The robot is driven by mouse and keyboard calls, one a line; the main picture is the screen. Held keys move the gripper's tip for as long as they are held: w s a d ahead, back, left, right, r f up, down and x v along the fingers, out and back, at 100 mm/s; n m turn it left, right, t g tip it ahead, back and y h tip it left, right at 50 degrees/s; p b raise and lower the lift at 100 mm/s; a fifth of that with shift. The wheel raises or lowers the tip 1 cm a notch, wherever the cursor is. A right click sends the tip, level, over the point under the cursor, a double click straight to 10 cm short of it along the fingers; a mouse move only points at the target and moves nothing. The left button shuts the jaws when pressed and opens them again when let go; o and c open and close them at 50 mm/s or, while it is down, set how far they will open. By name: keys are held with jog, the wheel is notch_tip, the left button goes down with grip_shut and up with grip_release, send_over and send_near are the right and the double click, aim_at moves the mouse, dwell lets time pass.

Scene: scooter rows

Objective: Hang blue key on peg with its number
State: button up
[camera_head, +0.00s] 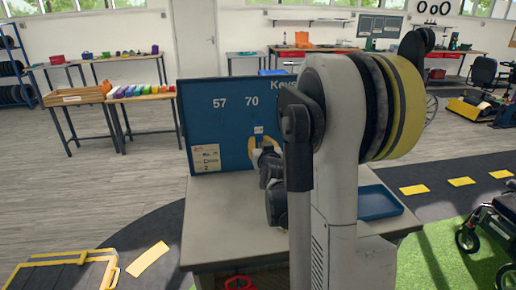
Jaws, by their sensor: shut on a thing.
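The blue key board (210,135) stands upright at the back of a grey table. It shows the numbers 57 and 70 in white, and part of the heading at the top. My arm hides its right part, with any other numbers there. My gripper (262,150), with yellow on its fingers, is in front of the board below the 70. It is shut on the blue key (259,130), a small blue piece with a white mark at the fingertips. The pegs are too small to tell, and I cannot tell whether the key touches the board.
A blue tray (378,202) lies on the table's right side. A paper note (206,158) is on the board's lower left. The grey table's (215,235) front left is clear. A yellow-edged case (62,272) is on the floor at left, and a wheeled vehicle (490,230) at right.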

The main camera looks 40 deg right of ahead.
jog(key=shift+x, duration=2.85)
jog(key=shift+w+d, duration=0.3)
jog(key=shift+w, duration=0.4)
grip_shut()
jog(key=shift+w+d+f+b, duration=0.4)
jog(key=shift+w+f+b, duration=0.2)
jog(key=shift+w, duration=0.1)
jog(key=o, duration=0.8)
grip_release()
jog(key=shift+s, duration=0.1)
